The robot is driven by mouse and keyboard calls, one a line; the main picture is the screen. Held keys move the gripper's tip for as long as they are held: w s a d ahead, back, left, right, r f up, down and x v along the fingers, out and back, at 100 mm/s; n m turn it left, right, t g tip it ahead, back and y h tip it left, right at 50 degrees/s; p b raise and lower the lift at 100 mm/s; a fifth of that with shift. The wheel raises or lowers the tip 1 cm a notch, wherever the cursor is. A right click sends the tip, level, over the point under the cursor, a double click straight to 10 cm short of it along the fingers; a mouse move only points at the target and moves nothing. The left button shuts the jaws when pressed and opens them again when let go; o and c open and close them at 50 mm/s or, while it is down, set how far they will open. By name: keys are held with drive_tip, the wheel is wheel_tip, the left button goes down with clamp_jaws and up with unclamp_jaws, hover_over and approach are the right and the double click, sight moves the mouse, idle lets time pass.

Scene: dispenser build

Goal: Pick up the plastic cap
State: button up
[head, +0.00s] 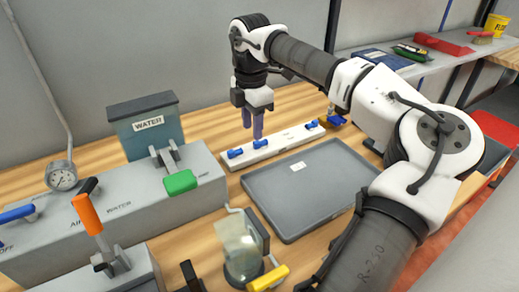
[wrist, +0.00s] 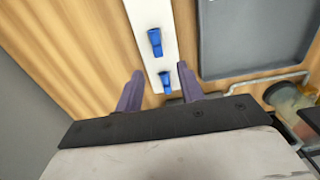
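A white strip (head: 285,139) lies on the wooden bench and carries several small blue pieces that look like plastic caps: one at its left end (head: 235,153), one near it (head: 259,143) and one towards its right end (head: 312,125). My gripper (head: 252,132) points down over the left part of the strip, its purple fingers apart. In the wrist view my gripper (wrist: 160,68) is open and empty. One blue cap (wrist: 165,82) shows between the fingers and another (wrist: 155,42) lies farther up the strip. The exact height above the caps is unclear.
A grey tray (head: 310,205) lies beside the strip. A grey console (head: 110,215) with levers, a gauge (head: 61,176) and a box marked WATER (head: 146,124) stands at left. A clear cylinder fixture (head: 240,245) stands in front. A shelf with a red case (head: 443,43) is behind.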

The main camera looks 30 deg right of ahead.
sight(255, 148)
drive_tip(key=f, duration=0.1)
drive_tip(key=f+b, duration=0.1)
drive_tip(key=f, duration=0.1)
drive_tip(key=f+b, duration=0.1)
drive_tip(key=f, duration=0.1)
drive_tip(key=shift+d, duration=0.3)
drive_tip(key=shift+r, duration=0.15)
clamp_jaws()
